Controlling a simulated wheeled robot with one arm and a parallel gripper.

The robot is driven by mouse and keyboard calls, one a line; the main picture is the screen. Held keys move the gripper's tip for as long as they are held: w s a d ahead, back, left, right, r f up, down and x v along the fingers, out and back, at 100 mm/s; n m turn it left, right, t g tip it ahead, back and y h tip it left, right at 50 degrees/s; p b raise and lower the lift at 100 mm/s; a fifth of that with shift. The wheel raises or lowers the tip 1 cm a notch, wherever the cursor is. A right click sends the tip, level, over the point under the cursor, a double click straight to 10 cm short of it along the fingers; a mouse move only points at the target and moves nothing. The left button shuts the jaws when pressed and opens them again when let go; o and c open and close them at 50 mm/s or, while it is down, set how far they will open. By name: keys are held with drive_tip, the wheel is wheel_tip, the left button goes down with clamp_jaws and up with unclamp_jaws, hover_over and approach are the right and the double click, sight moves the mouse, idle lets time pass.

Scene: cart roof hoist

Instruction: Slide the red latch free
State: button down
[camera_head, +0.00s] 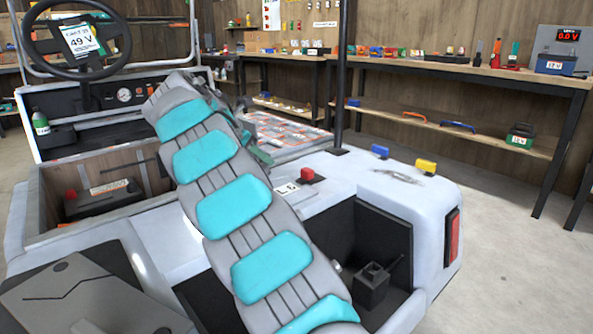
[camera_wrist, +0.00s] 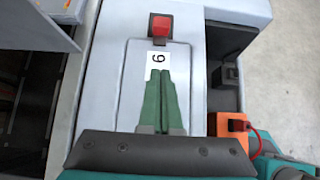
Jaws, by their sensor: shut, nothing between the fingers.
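The red latch (camera_head: 307,175) sits in a dark mount on the cart's pale top panel, just right of my arm in the head view. In the wrist view the red latch (camera_wrist: 161,26) is near the top centre, with a white label (camera_wrist: 155,64) below it. My gripper (camera_wrist: 161,74) is shut and empty. Its green fingers point toward the latch and end over the label. A gap shows between the fingertips and the latch in the picture; their height above the panel is unclear. In the head view my arm largely hides the gripper.
A dark post (camera_head: 343,80) rises behind the latch. A blue block (camera_head: 380,151) and a yellow block (camera_head: 425,166) are on the panel to the right. An open dark recess (camera_head: 391,237) lies in front of them. A workbench (camera_head: 470,75) stands behind, with open floor between.

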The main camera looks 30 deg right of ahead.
sight(306, 170)
drive_tip(key=b+x, duration=0.1)
drive_tip(key=x, duration=0.8)
drive_tip(key=shift+d+f, duration=0.1)
drive_tip(key=shift+f, duration=0.2)
drive_tip(key=d, duration=0.3)
drive_tip(key=shift+w+d+f+b, duration=0.15)
drive_tip(key=shift+w+f+b, duration=0.05)
drive_tip(key=shift+w+b, duration=0.15)
drive_tip(key=shift+d+r, duration=0.1)
drive_tip(key=shift+d, duration=0.45)
drive_tip(key=d+p, duration=0.2)
drive_tip(key=p, duration=0.1)
drive_tip(key=shift+w+r+p, duration=0.15)
drive_tip(key=shift+r+p, duration=0.15)
drive_tip(key=shift+r, duration=0.05)
drive_tip(key=shift+d+f+p, duration=0.15)
drive_tip(key=shift+d+p, duration=0.1)
drive_tip(key=shift+p, duration=0.1)
drive_tip(key=shift+d+f, duration=0.1)
drive_tip(key=shift+f, duration=0.1)
